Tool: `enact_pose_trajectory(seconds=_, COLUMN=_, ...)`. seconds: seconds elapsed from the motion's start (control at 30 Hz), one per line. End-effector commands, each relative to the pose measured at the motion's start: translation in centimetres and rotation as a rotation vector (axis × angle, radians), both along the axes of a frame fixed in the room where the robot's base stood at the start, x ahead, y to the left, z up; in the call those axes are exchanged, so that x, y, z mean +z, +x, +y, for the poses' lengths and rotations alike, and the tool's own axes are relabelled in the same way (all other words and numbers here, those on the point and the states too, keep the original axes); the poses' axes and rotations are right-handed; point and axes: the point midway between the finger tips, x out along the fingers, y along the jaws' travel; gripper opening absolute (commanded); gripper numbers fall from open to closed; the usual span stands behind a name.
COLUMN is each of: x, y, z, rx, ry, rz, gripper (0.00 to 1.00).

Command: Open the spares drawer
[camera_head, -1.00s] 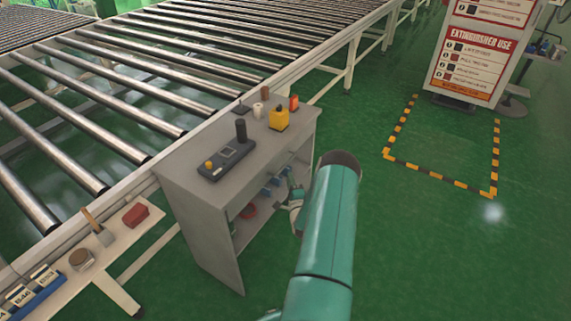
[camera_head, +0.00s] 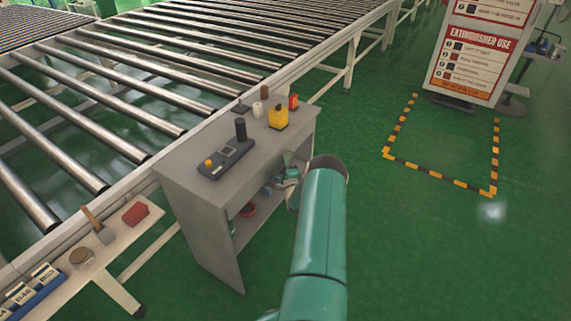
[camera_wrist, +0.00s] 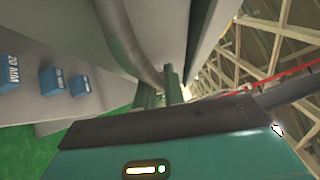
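The grey cabinet (camera_head: 205,235) stands beside the roller conveyor, with its open shelf side facing my arm. The spares drawer cannot be made out clearly in the head view; my arm hides part of the cabinet's right side. My gripper (camera_head: 287,180) is at that side, below the cabinet top. In the wrist view, a curved grey bar (camera_wrist: 125,45), which looks like a handle, runs down to the gripper's two green fingers (camera_wrist: 162,93). A narrow gap shows between the fingers. The bar's end is close to the left finger; I cannot tell whether they touch.
Blue blocks (camera_wrist: 53,80), one marked 20 MM, sit left of the fingers. A red item (camera_head: 248,209) lies on the cabinet shelf. A control box (camera_head: 226,158) and a yellow item (camera_head: 278,117) stand on top.

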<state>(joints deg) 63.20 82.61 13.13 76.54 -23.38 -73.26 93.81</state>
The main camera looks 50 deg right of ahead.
Motion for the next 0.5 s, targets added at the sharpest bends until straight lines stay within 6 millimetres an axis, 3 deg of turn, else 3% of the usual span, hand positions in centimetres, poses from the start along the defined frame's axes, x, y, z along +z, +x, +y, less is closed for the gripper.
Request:
enact_pose_trajectory(seconds=0.27, x=0.0, y=-0.2, z=0.0, rx=0.000, ry=0.000, rz=0.000, gripper=0.00)
enact_pose_trajectory(seconds=0.5, x=0.1, y=-2.6, z=-0.3, rx=-0.002, ry=0.000, rz=0.001, gripper=0.00)
